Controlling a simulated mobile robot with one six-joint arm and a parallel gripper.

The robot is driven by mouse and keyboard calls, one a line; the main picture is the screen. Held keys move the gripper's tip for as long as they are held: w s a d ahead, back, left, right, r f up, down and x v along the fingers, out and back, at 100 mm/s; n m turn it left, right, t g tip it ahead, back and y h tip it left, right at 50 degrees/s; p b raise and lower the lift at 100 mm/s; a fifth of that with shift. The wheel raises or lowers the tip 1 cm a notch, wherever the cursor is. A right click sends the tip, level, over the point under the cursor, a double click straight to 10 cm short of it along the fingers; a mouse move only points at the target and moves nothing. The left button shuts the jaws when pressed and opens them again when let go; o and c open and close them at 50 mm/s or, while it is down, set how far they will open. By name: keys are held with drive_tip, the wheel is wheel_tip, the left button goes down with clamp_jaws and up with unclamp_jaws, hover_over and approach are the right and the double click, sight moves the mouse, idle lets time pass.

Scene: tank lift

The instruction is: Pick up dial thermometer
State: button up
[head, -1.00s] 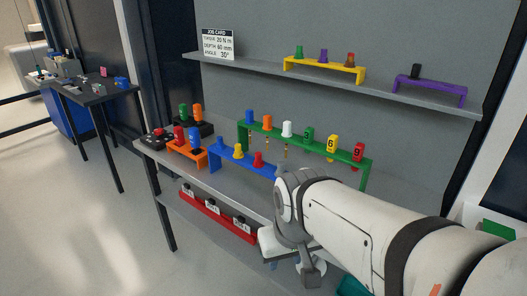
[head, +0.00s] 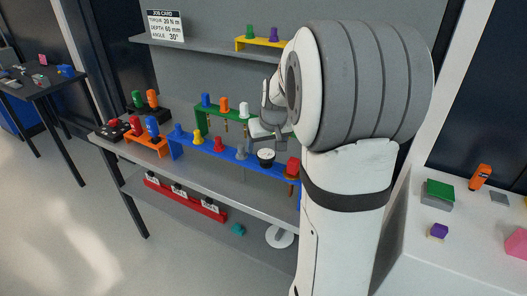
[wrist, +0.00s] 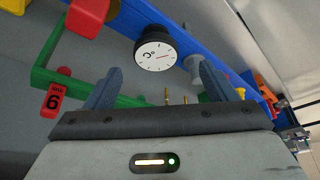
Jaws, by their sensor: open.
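The dial thermometer, with a round white face marked °C and a black body, sits on the blue rack (head: 213,152). In the head view the thermometer (head: 266,154) is near the rack's right part, between a grey knob and a red one. In the wrist view the thermometer (wrist: 155,56) lies just beyond and between the two fingers. My gripper (wrist: 158,82) is open and empty, its fingers apart from the thermometer. In the head view my gripper (head: 268,126) is just above and behind the thermometer, partly hidden by my arm.
A red knob (head: 293,166) stands right of the thermometer, and a grey knob (head: 241,151) to its left. The green rack (head: 201,117) stands behind. A shelf (head: 205,50) with a yellow rack is above. A white counter (head: 455,240) with loose items is at right.

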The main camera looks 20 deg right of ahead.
sight(266, 154)
drive_tip(key=x, duration=0.3)
drive_tip(key=p+x, duration=0.1)
drive_tip(key=x, duration=0.2)
drive_tip(key=shift+d+f, duration=0.25)
drive_tip(key=c, duration=1.1)
